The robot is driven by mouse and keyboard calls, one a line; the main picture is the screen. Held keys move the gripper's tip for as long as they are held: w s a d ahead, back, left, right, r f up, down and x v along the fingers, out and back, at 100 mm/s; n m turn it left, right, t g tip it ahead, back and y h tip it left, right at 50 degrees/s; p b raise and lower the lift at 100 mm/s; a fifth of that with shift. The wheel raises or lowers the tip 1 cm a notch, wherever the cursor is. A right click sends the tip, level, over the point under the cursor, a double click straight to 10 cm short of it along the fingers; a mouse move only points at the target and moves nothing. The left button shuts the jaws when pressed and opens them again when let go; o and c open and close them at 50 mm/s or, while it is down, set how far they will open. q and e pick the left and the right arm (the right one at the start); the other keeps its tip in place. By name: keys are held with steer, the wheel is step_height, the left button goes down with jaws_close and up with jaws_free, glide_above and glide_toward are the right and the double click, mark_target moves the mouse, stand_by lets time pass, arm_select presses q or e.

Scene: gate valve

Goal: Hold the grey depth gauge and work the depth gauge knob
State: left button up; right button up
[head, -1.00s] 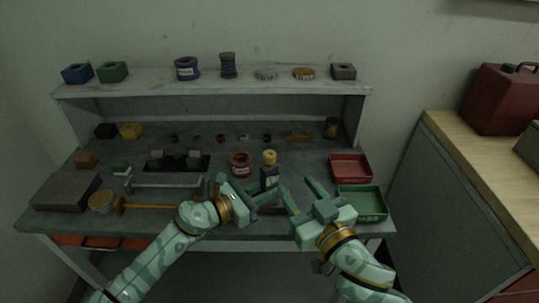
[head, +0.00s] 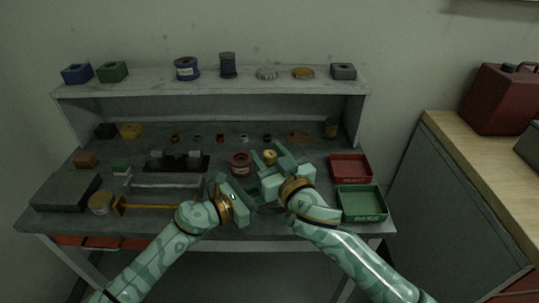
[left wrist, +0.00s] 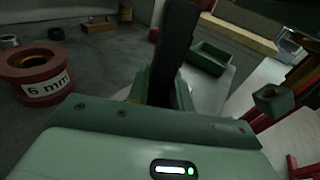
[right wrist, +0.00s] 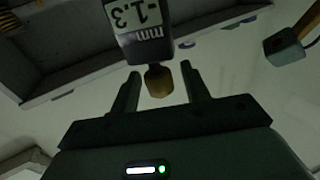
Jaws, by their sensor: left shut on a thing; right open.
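The grey depth gauge is a dark upright block, shown in the left wrist view (left wrist: 175,45). In the right wrist view its body (right wrist: 139,30) has a display reading -1.3 mm, upside down. My left gripper (head: 254,193) is shut on the gauge body, which is mostly hidden in the head view. The brass depth gauge knob (right wrist: 158,80) sits at the gauge's end and shows yellow in the head view (head: 270,156). My right gripper (right wrist: 160,92) is open, with a finger on each side of the knob. Gaps show between the fingers and the knob.
A red 6 mm spool (head: 240,162) stands close left of the gauge. A red tray (head: 350,168) and a green tray (head: 362,204) are at the bench's right. An orange-handled tool (head: 150,206) lies at front left. A shelf (head: 215,88) runs along the back.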

steer(key=c, duration=1)
steer(key=shift+o, duration=0.2)
steer(key=shift+y, duration=0.3)
steer(key=n+g+y, duration=0.3)
steer(key=n+y, duration=0.1)
steer(key=shift+g+y, duration=0.3)
steer(key=n+g+y, duration=0.3)
steer(key=g, duration=0.1)
steer(key=shift+w+r+n, duration=0.1)
steer(key=shift+w+n, duration=0.05)
steer(key=shift+n, duration=0.15)
steer(key=n+g+y, duration=0.1)
steer(key=n+g, duration=0.1)
steer(key=g, duration=0.1)
steer(key=n+g+y, duration=0.1)
steer(key=n+g, duration=0.1)
steer(key=g, duration=0.2)
steer(key=shift+f+n+g, duration=0.2)
steer(key=shift+n+g, duration=1.3)
steer(key=shift+g, duration=1)
steer(key=shift+s, duration=0.2)
